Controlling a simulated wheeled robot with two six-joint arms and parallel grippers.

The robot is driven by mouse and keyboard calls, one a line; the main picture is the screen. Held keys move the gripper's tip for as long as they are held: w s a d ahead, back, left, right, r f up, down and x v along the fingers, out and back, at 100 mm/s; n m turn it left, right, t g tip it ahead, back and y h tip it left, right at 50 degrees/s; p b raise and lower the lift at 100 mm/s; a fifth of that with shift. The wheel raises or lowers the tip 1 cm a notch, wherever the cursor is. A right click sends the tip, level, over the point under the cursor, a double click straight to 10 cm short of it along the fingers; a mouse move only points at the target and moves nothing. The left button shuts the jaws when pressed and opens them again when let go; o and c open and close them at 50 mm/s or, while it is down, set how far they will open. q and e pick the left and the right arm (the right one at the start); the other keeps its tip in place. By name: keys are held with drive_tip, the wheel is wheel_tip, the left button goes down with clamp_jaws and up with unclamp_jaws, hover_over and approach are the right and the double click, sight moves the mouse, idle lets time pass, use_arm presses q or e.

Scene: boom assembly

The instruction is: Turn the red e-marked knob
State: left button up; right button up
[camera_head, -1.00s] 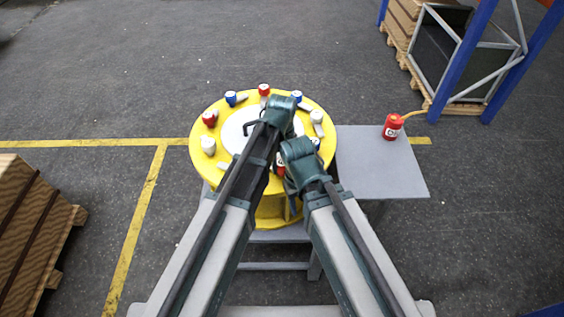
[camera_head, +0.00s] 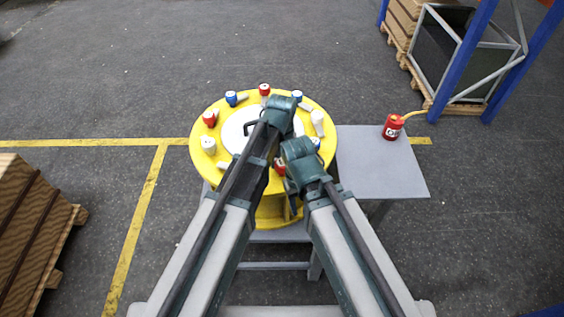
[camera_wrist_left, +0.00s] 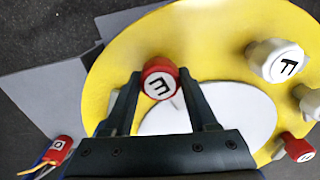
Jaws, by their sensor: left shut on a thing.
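The red knob with a black E on its white face (camera_wrist_left: 160,78) is in the left wrist view, near the rim of the white centre of the yellow disc. My left gripper (camera_wrist_left: 161,92) is shut on it, with a dark finger on each side. In the head view the red knob (camera_head: 279,165) shows only in part, on the near side between my arms. My left gripper is mostly hidden there behind my own arm links. My right arm ends close by, and whether its gripper is open or shut does not show.
The yellow disc (camera_head: 203,158) carries several other red, white and blue knobs, including a white F knob (camera_wrist_left: 280,60). A grey side table (camera_head: 385,172) with a red can (camera_head: 393,128) stands to the right. Wooden crates stand at the left and back right. My two arms are close together.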

sight(282, 162)
idle(0.5)
use_arm(q)
drive_tip(key=o, duration=1.4)
drive_tip(key=shift+c, duration=0.2)
wheel_tip(282, 162, up, 14)
drive_tip(key=p, duration=1.4)
drive_tip(key=shift+f, duration=0.1)
